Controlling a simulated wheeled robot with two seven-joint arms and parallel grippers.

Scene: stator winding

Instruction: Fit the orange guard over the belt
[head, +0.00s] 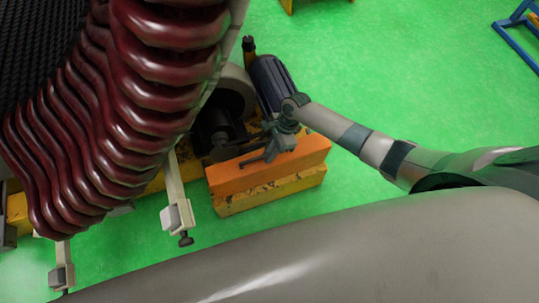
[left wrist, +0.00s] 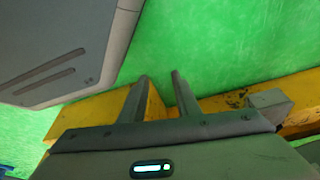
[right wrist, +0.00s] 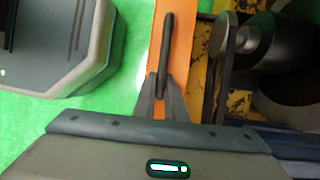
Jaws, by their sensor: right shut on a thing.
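The orange guard (head: 297,159) is a long box-shaped cover in the middle of the head view, above a worn yellow base (head: 270,194). It also shows as an orange strip in the right wrist view (right wrist: 185,50). My right gripper (head: 272,148) is at the guard's top. In the right wrist view its fingers (right wrist: 162,88) are closed on the guard's dark bar handle (right wrist: 167,40). My left gripper (left wrist: 158,80) shows only in the left wrist view, with its fingers apart and nothing between them. I cannot make out the belt.
A dark ribbed motor (head: 270,82) stands behind the guard. Large dark red coils (head: 150,90) fill the left of the head view. A pale bracket (head: 177,205) hangs left of the guard. A yellow beam (left wrist: 300,105) lies beyond the left fingers.

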